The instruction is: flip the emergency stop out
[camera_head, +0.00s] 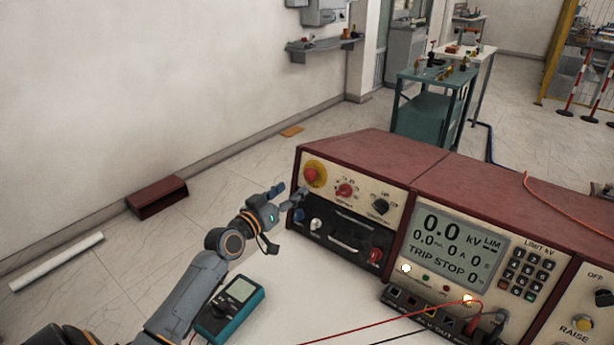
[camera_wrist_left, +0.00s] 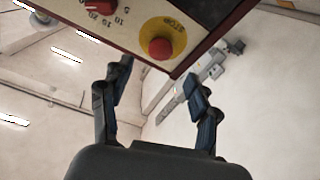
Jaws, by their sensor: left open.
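The emergency stop (camera_head: 311,174) is a red mushroom button on a yellow disc, at the upper left corner of the red test console's front panel (camera_head: 352,213). In the left wrist view the red button (camera_wrist_left: 160,47) shows ahead, between and beyond the fingertips. My left gripper (camera_head: 288,194) is open and empty, just in front of the panel and a little below and left of the button. In the left wrist view its two fingers (camera_wrist_left: 160,82) are spread apart, and I see no contact with the button. My right gripper is not in view.
A red knob (camera_head: 345,190) and a black knob (camera_head: 381,206) sit right of the button. Red and black leads (camera_head: 400,327) cross the table. A green cart (camera_head: 432,108) stands behind.

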